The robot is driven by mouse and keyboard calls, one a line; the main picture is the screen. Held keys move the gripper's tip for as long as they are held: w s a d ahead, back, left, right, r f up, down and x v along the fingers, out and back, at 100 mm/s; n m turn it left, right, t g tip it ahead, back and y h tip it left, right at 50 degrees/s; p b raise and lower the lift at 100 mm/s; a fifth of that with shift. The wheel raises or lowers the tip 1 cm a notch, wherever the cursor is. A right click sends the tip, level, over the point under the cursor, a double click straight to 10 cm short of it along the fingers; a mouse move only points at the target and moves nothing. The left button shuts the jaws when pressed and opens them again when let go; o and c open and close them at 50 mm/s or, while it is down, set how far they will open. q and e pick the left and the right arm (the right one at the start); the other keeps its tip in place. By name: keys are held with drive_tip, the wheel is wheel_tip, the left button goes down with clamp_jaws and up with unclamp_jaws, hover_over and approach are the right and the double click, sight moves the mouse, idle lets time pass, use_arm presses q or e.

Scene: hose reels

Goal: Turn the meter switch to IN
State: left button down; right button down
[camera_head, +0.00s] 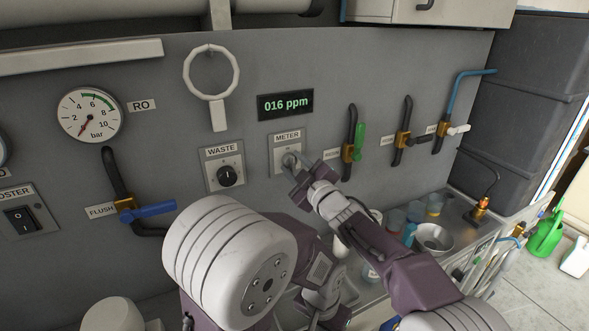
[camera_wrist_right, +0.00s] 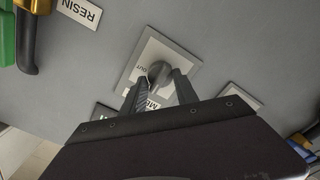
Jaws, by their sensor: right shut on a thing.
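The meter switch is a round grey knob on a pale plate (camera_head: 279,142) under the METER label, on the grey wall panel. My right gripper (camera_head: 292,166) is at this plate, with its fingers on the knob and hiding most of it. In the right wrist view the knob (camera_wrist_right: 158,71) sits between the tips of the two fingers of my right gripper (camera_wrist_right: 160,82), which is shut on it. The word OUT shows beside the knob there; the IN mark cannot be made out.
The WASTE knob (camera_head: 227,176) is left of the meter plate. A display (camera_head: 285,105) reads 016 ppm above. A green-handled valve (camera_head: 359,142) is close on the right. Cups and a metal bowl (camera_head: 433,238) stand on the counter below.

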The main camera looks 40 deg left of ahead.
drive_tip(key=shift+f, duration=0.1)
idle(0.4)
drive_tip(key=c, duration=1.3)
unclamp_jaws()
drive_tip(key=shift+c, duration=0.2)
drive_tip(key=o, duration=0.4)
drive_tip(key=shift+w, duration=0.1)
drive_tip(key=shift+w+a+f, duration=0.1)
drive_tip(key=shift+w+a, duration=0.05)
drive_tip(key=shift+a, duration=0.05)
drive_tip(key=shift+d, duration=0.15)
drive_tip(key=shift+s+d+b, duration=0.25)
drive_tip(key=shift+s+b, duration=0.05)
drive_tip(key=b+v, duration=0.2)
drive_tip(key=v, duration=0.6)
drive_tip(key=shift+d, duration=0.1)
